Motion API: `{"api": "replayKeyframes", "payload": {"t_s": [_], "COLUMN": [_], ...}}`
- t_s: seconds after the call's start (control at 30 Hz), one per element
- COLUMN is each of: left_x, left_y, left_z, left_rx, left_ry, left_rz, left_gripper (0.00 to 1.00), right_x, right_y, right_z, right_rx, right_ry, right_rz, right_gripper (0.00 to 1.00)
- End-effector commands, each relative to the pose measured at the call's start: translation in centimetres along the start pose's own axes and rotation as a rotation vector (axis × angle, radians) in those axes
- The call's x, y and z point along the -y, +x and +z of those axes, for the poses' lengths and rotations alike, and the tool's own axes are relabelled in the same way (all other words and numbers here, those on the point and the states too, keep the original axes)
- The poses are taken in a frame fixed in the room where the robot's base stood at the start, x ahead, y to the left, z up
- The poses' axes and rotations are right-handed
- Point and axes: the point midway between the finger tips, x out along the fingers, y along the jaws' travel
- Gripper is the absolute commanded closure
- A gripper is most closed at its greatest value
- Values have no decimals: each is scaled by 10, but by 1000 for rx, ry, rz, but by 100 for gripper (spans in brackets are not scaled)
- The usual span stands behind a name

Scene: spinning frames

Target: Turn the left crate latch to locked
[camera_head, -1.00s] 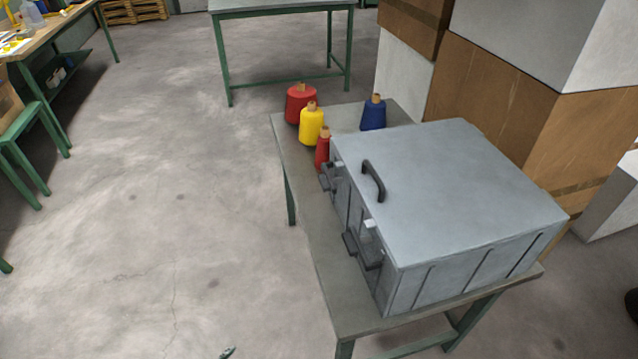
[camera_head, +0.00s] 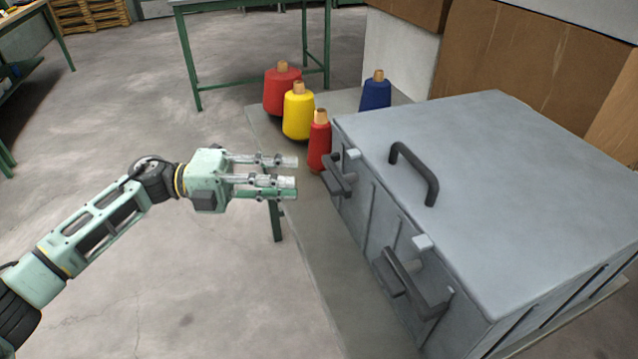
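The grey metal crate (camera_head: 510,170) stands on a small table, with a dark carrying handle (camera_head: 415,172) on its lid. Two dark latches sit on its side face, which is turned to the left of the picture. The farther, left latch (camera_head: 337,178) is near the spools. The nearer latch (camera_head: 412,285) is lower in the picture; both latch bars look to lie along the face. My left gripper (camera_head: 290,177) is open and empty, its fingers pointing right toward the left latch, with a gap between them. My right gripper is not in view.
Brown boxes (camera_head: 510,60) rise behind. The table top (camera_head: 310,235) is bare left of the crate.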

Motion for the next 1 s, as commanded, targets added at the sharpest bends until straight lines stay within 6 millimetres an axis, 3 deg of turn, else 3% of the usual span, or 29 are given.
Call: {"api": "replayKeyframes", "payload": {"t_s": [0.4, 0.8, 1.0], "left_x": [2, 2, 2], "left_y": [62, 70, 70], "left_z": [1, 1, 1], "left_rx": [1, 4, 4], "left_ry": [0, -1, -1], "left_rz": [-5, -5, -5], "left_gripper": [70, 71, 89], "right_x": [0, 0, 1], "right_y": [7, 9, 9], "right_z": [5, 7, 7], "right_rx": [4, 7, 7], "right_ry": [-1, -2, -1], "right_rz": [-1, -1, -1], "right_gripper": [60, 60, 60]}}
